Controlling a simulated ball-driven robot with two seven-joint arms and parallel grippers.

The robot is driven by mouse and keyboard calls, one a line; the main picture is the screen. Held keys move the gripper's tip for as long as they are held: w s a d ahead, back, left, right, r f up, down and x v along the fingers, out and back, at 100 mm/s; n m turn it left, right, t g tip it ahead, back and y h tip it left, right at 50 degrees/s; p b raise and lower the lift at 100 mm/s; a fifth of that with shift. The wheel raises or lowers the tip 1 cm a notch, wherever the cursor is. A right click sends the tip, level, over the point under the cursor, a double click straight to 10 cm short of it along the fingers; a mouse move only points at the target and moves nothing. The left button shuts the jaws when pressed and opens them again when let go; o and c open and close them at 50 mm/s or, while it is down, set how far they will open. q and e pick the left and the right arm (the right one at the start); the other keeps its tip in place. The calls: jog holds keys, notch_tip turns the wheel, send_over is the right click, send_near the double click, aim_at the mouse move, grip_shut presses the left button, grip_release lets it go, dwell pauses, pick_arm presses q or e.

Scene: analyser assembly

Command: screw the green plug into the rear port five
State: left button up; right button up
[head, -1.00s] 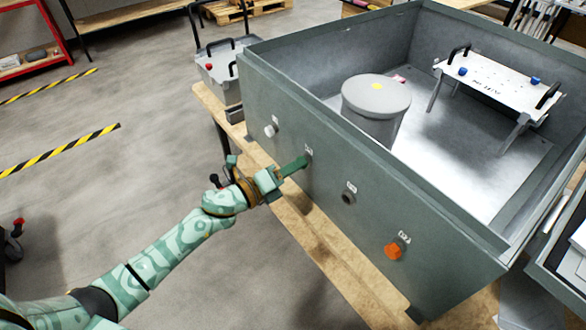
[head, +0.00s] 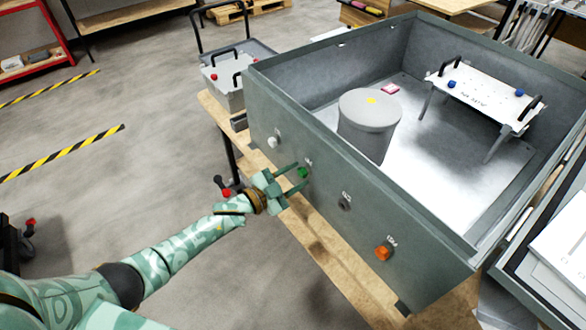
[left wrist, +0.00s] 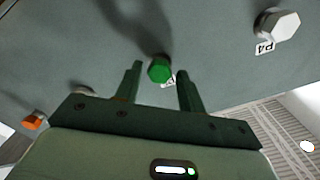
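The green plug (head: 304,172) is a small hexagonal-headed piece on the outer wall of the grey box (head: 330,203), at the port between the white and grey ones. Its label is too small to read surely. It also shows in the left wrist view (left wrist: 159,69). How deep it sits I cannot tell. My left gripper (head: 301,176) is open in front of that wall. Its two fingers stand on either side of the plug, with a visible gap to each in the left wrist view (left wrist: 160,74). My right gripper is not in view.
A white plug (head: 272,142), a grey port fitting (head: 344,204) and an orange plug (head: 383,253) line the same wall. Inside the box stand a grey cylinder (head: 367,118) and a white handled plate (head: 487,95). A narrow wooden table edge (head: 322,246) runs below the wall.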

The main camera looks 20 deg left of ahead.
pick_arm(q)
jog(key=n, duration=0.3)
jog(key=shift+r+p, duration=0.3)
jog(key=shift+p, duration=0.05)
jog(key=n, duration=0.4)
jog(key=shift+f, duration=0.35)
grip_shut()
jog(key=m+b, duration=0.3)
jog(key=m, duration=0.8)
jog(key=shift+f+b, duration=0.2)
jog(key=shift+b, duration=0.1)
jog(key=m+b, duration=0.2)
jog(key=m, duration=0.4)
jog(key=m+b, duration=0.2)
jog(key=m, duration=0.1)
jog(key=shift+w, duration=0.1)
jog(key=shift+r+m, duration=0.25)
jog(key=shift+m, duration=0.05)
jog(key=m+b, duration=0.2)
jog(key=m, duration=0.2)
jog(key=shift+f, duration=0.1)
jog(key=shift+m+b, duration=0.35)
jog(key=shift+m, duration=0.55)
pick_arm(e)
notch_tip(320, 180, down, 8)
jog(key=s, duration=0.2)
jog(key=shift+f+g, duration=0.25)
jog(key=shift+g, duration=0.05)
pick_arm(q)
jog(key=shift+r, duration=0.2)
